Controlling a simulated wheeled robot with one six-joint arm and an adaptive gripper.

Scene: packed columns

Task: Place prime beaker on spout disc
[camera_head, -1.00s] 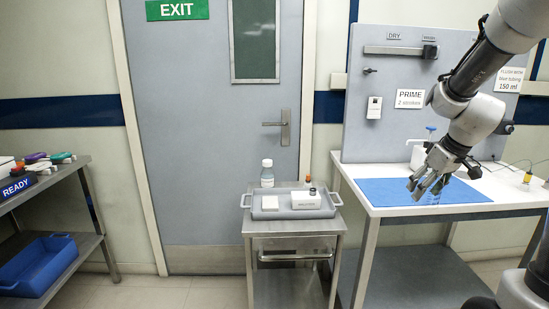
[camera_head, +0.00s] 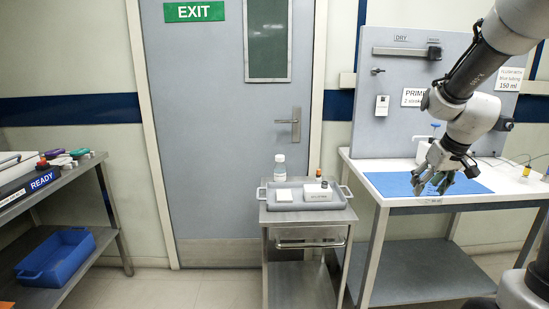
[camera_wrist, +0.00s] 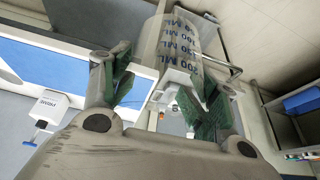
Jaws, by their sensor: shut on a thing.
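My gripper (camera_head: 432,184) is over the front edge of the white bench in the head view. In the wrist view my gripper (camera_wrist: 165,92) is shut on a clear beaker (camera_wrist: 172,42) with blue ML markings, between its green pads. The beaker is hard to make out in the head view. A white, blue-tipped dispenser marked PRIME (camera_wrist: 62,108) shows in the wrist view. I cannot make out the spout disc.
A blue mat (camera_head: 391,184) covers part of the bench (camera_head: 440,201). A trolley (camera_head: 305,217) with a tray, bottle and small boxes stands left of the bench. A shelf (camera_head: 80,188) with a READY sign and a blue bin (camera_head: 57,256) is far left. Floor shows between shelf and trolley.

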